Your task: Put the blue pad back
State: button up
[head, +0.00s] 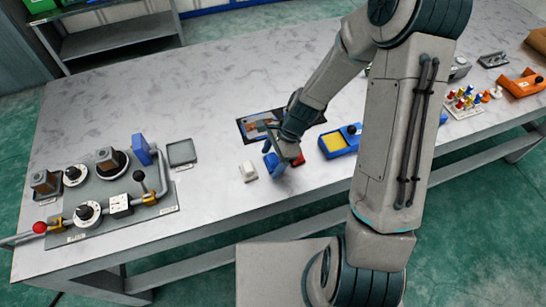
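A small blue piece (274,164) is at my gripper (279,158), low over the table's front middle. My arm partly hides this spot, and I cannot tell whether the fingers hold the piece or are only beside it. A larger blue block (142,149) stands upright on the grey panel (158,217) at the left, by the black knobs. I cannot tell which of these is the blue pad. A small, empty-looking grey tray (182,152) lies just right of the block.
A white block (248,171) and a red piece (298,160) flank my gripper. A dark picture mat (256,123) lies behind, and a blue-and-yellow box (340,141) lies to the right. A red-knobbed lever (40,228) juts out at the left. The back left tabletop is clear.

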jog(key=shift+r, duration=0.1)
jog(key=shift+r, duration=0.2)
jog(key=v, duration=1.1)
jog(key=s+d+r+n+t+h, duration=0.2)
jog(key=s+d+r+n, duration=0.2)
jog(key=s+r+n, duration=0.3)
jog(key=s+d+r+n+t+h, duration=0.2)
jog(key=s+d+r+n, duration=0.1)
jog(key=s+r+n, duration=0.4)
jog(key=shift+d+n+h, duration=0.3)
jog(key=shift+d+n, duration=0.1)
jog(key=shift+n, duration=0.1)
jog(key=shift+r, duration=0.1)
